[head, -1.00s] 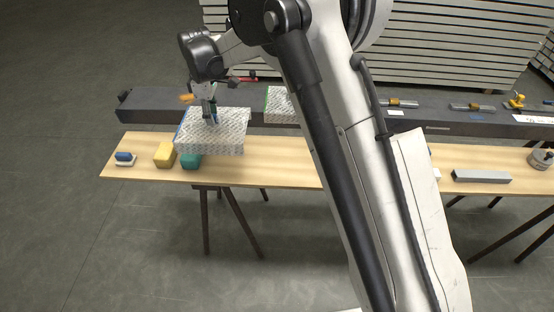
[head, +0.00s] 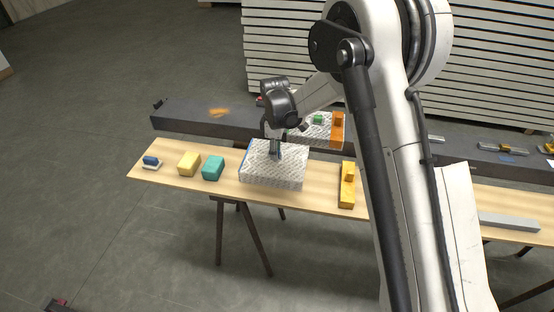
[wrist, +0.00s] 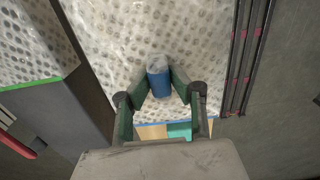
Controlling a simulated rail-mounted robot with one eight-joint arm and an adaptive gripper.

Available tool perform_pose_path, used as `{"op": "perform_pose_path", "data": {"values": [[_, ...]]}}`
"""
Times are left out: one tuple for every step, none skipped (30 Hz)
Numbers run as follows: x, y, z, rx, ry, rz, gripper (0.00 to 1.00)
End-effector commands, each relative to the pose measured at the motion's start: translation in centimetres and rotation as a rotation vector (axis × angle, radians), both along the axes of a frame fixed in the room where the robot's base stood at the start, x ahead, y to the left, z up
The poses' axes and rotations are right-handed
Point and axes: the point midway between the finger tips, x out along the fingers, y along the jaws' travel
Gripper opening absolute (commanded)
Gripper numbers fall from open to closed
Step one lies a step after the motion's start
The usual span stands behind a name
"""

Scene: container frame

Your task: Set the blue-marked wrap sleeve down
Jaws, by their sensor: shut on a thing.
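The blue-marked wrap sleeve (head: 285,171) is a bubble-wrap slab over the wooden bench top, right of the teal block. Its blue edge line shows in the wrist view (wrist: 165,122). My gripper (head: 275,153) is above it. In the wrist view the fingers (wrist: 158,84) are shut on a blue grip with a pale top, standing on the sleeve. The sleeve looks level; I cannot tell whether its underside touches the bench.
The bench top (head: 325,200) holds a blue-and-white block (head: 151,162), a yellow block (head: 189,163), the teal block (head: 213,168) and a yellow bar (head: 347,186). Behind, a dark beam (head: 195,117) carries a green-edged sleeve (wrist: 25,45) with an orange piece (head: 337,128).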

Motion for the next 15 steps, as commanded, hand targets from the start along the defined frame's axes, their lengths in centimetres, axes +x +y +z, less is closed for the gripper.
{"op": "perform_pose_path", "data": {"values": [[0.1, -0.3, -0.2, 0.0, 0.0, 0.0, 0.0], [0.1, -0.4, -0.3, 0.0, 0.0, 0.0, 0.0], [0.2, -0.5, -0.4, 0.0, 0.0, 0.001, 0.0], [0.2, -0.5, -0.5, 0.0, 0.0, 0.001, 0.0], [0.2, -0.5, -0.7, 0.0, 0.0, 0.001, 0.0], [0.2, -0.5, -1.0, 0.0, 0.0, 0.001, 0.0], [0.2, -0.5, -1.3, 0.0, 0.0, 0.001, 0.0], [0.2, -0.5, -1.6, 0.0, 0.0, 0.001, 0.0], [0.2, -0.5, -2.2, 0.0, 0.0, 0.001, 0.0], [0.2, -0.5, -2.6, 0.0, 0.0, 0.001, 0.0], [0.2, -0.5, -3.0, 0.0, 0.0, 0.001, 0.0], [0.2, -0.5, -3.5, 0.0, 0.0, 0.001, 0.0], [0.2, -0.5, -3.9, 0.0, 0.0, 0.001, 0.0], [0.2, -0.5, -4.1, 0.0, 0.0, 0.001, 0.0], [0.1, -0.5, -4.3, 0.0, 0.0, 0.001, 0.0]]}}
